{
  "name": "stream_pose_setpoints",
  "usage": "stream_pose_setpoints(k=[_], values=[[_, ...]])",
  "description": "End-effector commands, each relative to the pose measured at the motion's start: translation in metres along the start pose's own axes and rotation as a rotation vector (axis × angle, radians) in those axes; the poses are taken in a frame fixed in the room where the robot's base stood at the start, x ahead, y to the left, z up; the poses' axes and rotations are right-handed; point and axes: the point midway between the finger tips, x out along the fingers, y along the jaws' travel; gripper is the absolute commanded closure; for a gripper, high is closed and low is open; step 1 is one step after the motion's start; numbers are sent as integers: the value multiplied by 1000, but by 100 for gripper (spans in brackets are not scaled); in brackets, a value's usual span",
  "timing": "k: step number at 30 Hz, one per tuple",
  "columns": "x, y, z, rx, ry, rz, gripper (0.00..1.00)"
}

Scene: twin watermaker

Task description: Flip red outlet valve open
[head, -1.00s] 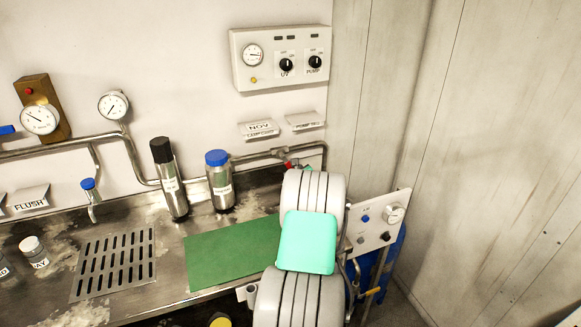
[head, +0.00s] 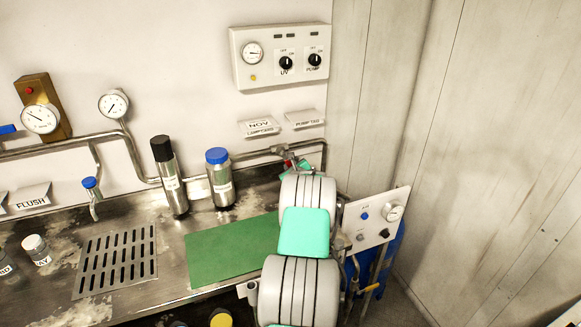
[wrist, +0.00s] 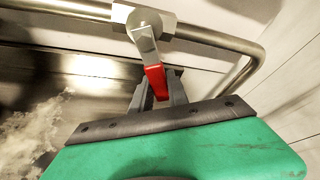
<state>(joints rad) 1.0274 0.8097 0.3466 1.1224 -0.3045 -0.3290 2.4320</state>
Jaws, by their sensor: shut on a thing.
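The red outlet valve handle (wrist: 155,82) hangs from a metal valve body (wrist: 145,20) on the steel pipe in the wrist view. Its grey metal lever points down toward me and ends in a red grip. My gripper (wrist: 158,88) is shut on the red grip, with a dark finger on each side. In the head view the red handle (head: 288,163) shows small at the pipe's right end, beyond my arm. My arm hides most of the gripper there.
The steel pipe (wrist: 215,38) bends down right of the valve, close to the wall. Two bottles, one black-capped (head: 168,180) and one blue-capped (head: 219,180), stand left of my arm. A green mat (head: 225,250) lies on the counter. A control box (head: 282,58) hangs above.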

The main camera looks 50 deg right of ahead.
Motion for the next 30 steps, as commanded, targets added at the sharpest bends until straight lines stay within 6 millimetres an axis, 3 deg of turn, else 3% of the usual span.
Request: stream_pose_setpoints(k=[5,30], values=[[0,0,0,0,0,0,100],[0,0,0,0,0,0,100]])
